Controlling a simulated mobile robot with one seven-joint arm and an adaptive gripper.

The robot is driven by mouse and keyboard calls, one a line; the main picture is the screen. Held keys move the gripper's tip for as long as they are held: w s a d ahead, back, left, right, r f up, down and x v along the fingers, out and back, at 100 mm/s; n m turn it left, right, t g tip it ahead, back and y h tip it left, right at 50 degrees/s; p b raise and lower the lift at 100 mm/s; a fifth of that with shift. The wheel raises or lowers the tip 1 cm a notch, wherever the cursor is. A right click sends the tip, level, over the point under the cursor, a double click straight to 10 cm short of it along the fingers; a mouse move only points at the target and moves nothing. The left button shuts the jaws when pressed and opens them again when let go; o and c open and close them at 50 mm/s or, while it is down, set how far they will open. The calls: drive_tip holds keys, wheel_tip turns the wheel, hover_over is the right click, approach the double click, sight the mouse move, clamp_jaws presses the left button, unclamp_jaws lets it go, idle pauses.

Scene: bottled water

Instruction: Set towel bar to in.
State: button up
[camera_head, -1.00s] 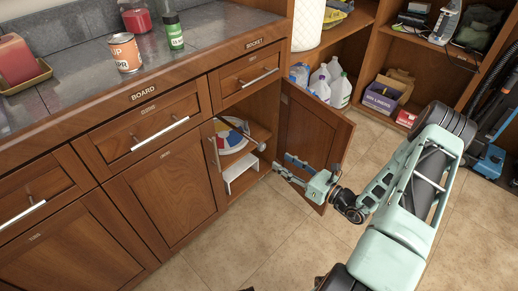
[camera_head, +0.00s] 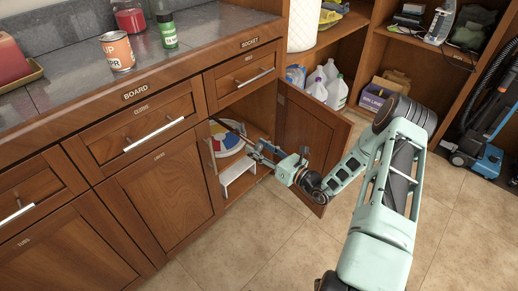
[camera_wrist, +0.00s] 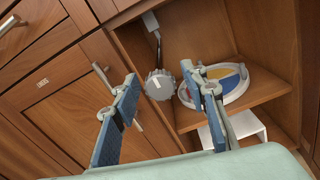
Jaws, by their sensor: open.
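The towel bar is a thin rod with a grey round end (camera_wrist: 160,84) in the open cabinet, below a white mount at the upper side of the opening. In the head view the bar (camera_head: 230,130) points out of the cabinet towards my gripper (camera_head: 258,151). How far it sticks out is hard to tell. My gripper is open, with blue-padded fingers on either side of the round end in the wrist view (camera_wrist: 160,79). I cannot tell whether they touch it. Nothing is held.
The cabinet door (camera_head: 300,122) stands open to the right, close to my arm. A closed drawer (camera_head: 242,77) is above. The floor (camera_head: 270,235) in front is clear.

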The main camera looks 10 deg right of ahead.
drive_tip(key=shift+c, duration=0.3)
clamp_jaws()
